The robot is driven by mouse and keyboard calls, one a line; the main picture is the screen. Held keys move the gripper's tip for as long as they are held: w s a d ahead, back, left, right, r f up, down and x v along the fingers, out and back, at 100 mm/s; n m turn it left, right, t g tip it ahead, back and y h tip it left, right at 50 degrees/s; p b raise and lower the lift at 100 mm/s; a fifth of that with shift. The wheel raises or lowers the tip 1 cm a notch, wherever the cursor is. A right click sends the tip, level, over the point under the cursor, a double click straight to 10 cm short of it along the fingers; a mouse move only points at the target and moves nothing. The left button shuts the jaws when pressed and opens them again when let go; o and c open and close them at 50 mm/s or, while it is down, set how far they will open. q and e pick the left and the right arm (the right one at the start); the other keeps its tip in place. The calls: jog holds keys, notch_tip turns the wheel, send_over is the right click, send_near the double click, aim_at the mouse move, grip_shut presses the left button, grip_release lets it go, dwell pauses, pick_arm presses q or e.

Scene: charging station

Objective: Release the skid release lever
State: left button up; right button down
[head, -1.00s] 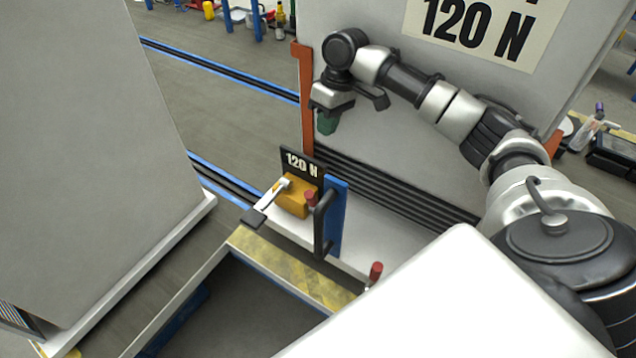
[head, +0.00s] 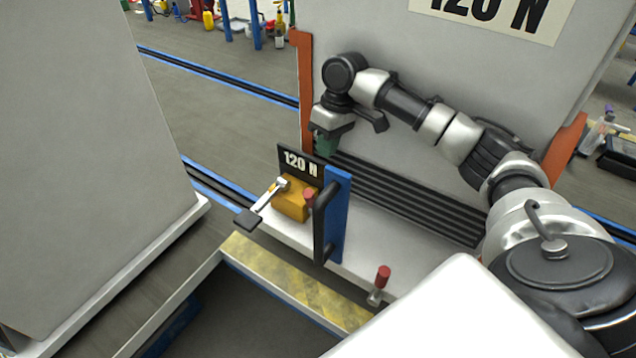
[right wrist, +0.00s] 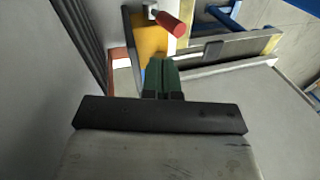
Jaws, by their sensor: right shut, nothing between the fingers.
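An orange block (head: 291,204) sits on a white ledge beside a black "120 N" sign (head: 298,161). A silver lever arm (head: 265,202) with a dark flat pad sticks out from the block to the left. A red-knobbed handle (head: 309,195) stands by the block; a red handle also shows in the right wrist view (right wrist: 170,23), just beyond the fingertips. A second red-topped lever (head: 383,275) stands farther right. I cannot tell which is the skid release lever. My right gripper (head: 326,145), with green fingers (right wrist: 163,75), is shut and empty above and behind the block. My left gripper is not visible.
A blue upright (head: 337,215) with a black grab handle (head: 321,222) stands right of the block. A tall grey cabinet (head: 80,150) fills the left, and a large grey panel (head: 440,130) with orange edges stands behind my right arm. A yellow-striped edge (head: 290,280) borders a dark recess.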

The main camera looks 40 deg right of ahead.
aim_at(308, 193)
jog(key=b+x, duration=0.1)
jog(key=x, duration=0.9)
jog(key=shift+s+a+r+h+p, duration=0.25)
jog(key=shift+a+h+p, duration=0.15)
jog(key=shift+p, duration=0.85)
jog(key=a+p, duration=0.1)
jog(key=p, duration=0.1)
jog(key=a+p, duration=0.1)
jog(key=p, duration=0.1)
jog(key=s+a+p, duration=0.1)
jog(key=p, duration=0.1)
jog(key=shift+f+t+h+p, duration=0.25)
jog(key=shift+t+h+p, duration=0.05)
jog(key=shift+p, duration=0.1)
jog(key=shift+s+a+f+p, duration=0.25)
jog(key=shift+a+f+p, duration=0.3)
jog(key=shift+p, duration=0.25)
notch_tip(308, 193, up, 11)
jog(key=d, duration=0.1)
jog(key=shift+d+f, duration=0.15)
jog(key=shift+d, duration=0.05)
